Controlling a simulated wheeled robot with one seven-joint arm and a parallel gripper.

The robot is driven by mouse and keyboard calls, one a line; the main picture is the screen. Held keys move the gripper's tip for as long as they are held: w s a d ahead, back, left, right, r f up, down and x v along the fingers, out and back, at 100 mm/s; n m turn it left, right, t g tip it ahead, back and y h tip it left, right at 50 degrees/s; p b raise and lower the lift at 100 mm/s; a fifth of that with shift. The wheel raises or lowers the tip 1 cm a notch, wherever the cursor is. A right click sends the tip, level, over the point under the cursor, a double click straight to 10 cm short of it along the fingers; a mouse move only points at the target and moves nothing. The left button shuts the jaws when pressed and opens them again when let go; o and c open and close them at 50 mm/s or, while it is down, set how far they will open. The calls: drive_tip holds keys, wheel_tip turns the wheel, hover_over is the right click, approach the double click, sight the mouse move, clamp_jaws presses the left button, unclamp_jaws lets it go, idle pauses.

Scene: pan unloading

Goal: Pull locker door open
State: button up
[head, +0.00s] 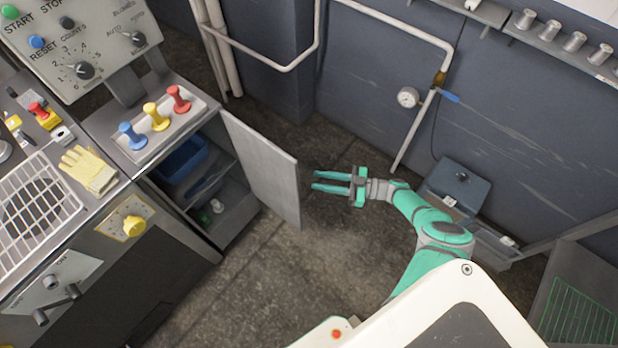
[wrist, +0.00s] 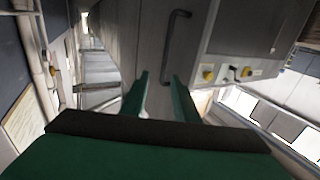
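The grey locker door (head: 265,172) stands swung out from the locker (head: 225,212), whose shelves show. My gripper (head: 315,181) is to the right of the door, fingers apart and empty, with a gap between the fingertips and the door in the head view. In the wrist view a dark bar handle (wrist: 169,50) is on a grey panel ahead, which looks like the door's outer face. My gripper (wrist: 160,77) shows there with its two green fingers spread, below the handle and not around it. The handle is hidden in the head view.
A tray with blue, yellow and red knobs (head: 158,117) sits above the locker. A blue bin (head: 180,160) and small bottles are inside. A pipe with a gauge (head: 407,97) and a blue-grey box (head: 458,186) are along the wall. Floor below the door is clear.

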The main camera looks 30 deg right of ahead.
drive_tip(key=shift+v, duration=1.6)
